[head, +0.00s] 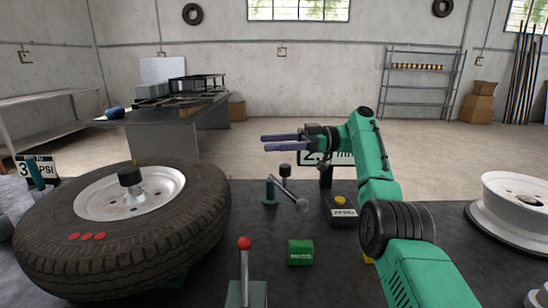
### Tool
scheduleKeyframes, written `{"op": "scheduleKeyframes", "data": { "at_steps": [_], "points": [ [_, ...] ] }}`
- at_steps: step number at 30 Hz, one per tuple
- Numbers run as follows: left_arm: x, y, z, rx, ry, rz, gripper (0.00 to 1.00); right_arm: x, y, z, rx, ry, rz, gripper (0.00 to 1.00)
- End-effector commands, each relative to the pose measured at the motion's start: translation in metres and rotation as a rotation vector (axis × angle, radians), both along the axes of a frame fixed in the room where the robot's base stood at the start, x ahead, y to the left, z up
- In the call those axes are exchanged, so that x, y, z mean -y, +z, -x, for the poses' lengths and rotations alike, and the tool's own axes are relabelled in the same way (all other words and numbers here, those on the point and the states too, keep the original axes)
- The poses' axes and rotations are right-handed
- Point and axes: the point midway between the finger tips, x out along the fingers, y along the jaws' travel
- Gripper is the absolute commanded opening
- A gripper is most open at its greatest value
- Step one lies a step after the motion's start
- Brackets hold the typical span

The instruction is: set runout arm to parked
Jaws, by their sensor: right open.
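A small pivoting arm (287,193), which looks like the runout arm, stands on a blue-grey post (270,192) on the dark bench. Its bar slants down to the right to a grey rounded end (302,205). A dark knob (285,171) stands up beside it. My right gripper (277,142) is open and empty, its two purple-grey fingers pointing left, and appears above and behind the arm in the picture. A display (343,158) reading in mm is partly hidden behind my right gripper and forearm. My left gripper is not in view.
A large tyre on a white rim (125,240) fills the left, with a PSI display (45,168) behind it. A red-knobbed lever (245,244), a green box (300,252) and a ZERO box (343,217) with a yellow button stand in the middle. A bare white rim (515,207) lies right.

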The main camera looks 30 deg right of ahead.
Motion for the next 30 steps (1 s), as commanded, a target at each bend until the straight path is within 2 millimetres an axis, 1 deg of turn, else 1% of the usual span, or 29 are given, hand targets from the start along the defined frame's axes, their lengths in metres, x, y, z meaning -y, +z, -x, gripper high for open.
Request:
{"op": "scheduleKeyframes", "data": {
  "at_steps": [1, 2, 3, 6, 15, 18, 21, 30],
  "points": [
    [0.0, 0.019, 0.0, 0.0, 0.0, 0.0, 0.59, 0.0, 0.023, 0.0, 0.0, 0.001, -0.002, 0.69],
    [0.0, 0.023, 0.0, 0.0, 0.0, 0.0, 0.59, 0.0, 0.031, 0.0, 0.001, 0.001, -0.002, 0.69],
    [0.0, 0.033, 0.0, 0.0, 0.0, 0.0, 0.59, 0.0, 0.04, 0.0, -0.001, 0.0, 0.0, 0.69],
    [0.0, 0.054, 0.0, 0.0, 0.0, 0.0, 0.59, 0.0, 0.061, 0.0, -0.001, 0.0, -0.001, 0.69],
    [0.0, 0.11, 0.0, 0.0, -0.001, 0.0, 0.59, 0.0, 0.117, 0.0, -0.001, 0.0, 0.0, 0.69],
    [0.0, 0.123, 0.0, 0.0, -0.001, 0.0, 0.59, 0.0, 0.129, 0.0, -0.002, -0.001, 0.0, 0.69],
    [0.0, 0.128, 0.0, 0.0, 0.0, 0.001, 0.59, 0.001, 0.134, 0.0, -0.002, -0.001, 0.0, 0.69],
    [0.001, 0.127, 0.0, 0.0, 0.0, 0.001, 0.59, 0.001, 0.133, 0.0, -0.002, -0.001, 0.0, 0.69]
  ]
}}
